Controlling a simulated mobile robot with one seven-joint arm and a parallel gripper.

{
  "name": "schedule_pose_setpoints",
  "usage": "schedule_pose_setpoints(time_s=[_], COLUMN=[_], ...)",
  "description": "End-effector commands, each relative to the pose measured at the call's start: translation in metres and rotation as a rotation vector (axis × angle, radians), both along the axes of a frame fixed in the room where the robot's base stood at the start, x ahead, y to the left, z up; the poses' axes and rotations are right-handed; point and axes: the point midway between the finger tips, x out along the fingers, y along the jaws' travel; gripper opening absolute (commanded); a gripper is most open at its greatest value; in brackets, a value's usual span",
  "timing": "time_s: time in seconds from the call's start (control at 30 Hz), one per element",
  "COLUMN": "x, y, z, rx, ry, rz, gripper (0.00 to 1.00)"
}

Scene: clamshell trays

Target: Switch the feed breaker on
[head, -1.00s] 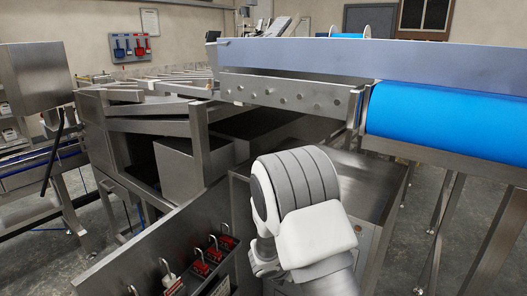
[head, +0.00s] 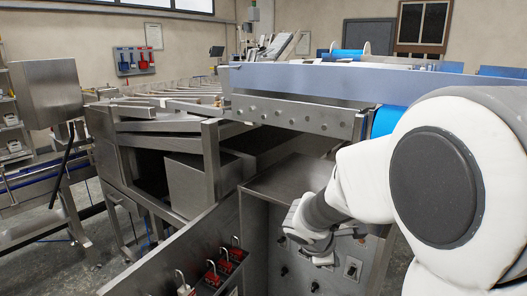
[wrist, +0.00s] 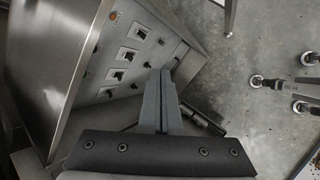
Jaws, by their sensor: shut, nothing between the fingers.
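In the head view one switch (head: 352,268) shows on the panel front, right of my wrist. My gripper (wrist: 160,76) is shut and empty, its fingertips beside the panel's lower right side in the wrist view. Contact with the panel is not visible.
Red lockout devices with padlocks (head: 225,266) hang on a steel plate left of the panel. A steel frame and trough (head: 198,185) stand behind, with a blue conveyor roller (head: 386,121) at right.

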Motion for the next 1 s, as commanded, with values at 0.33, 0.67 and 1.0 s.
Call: schedule_pose_setpoints(time_s=[0.33, 0.67, 1.0], x=[-0.095, -0.183, -0.227], y=[-0.019, -0.001, 0.024], z=[0.093, 0.143, 0.160], rx=[0.367, 0.751, 0.992], ry=[-0.191, -0.307, -0.334], rz=[-0.520, -0.936, -1.141], gripper=[0.00, 0.00, 0.00])
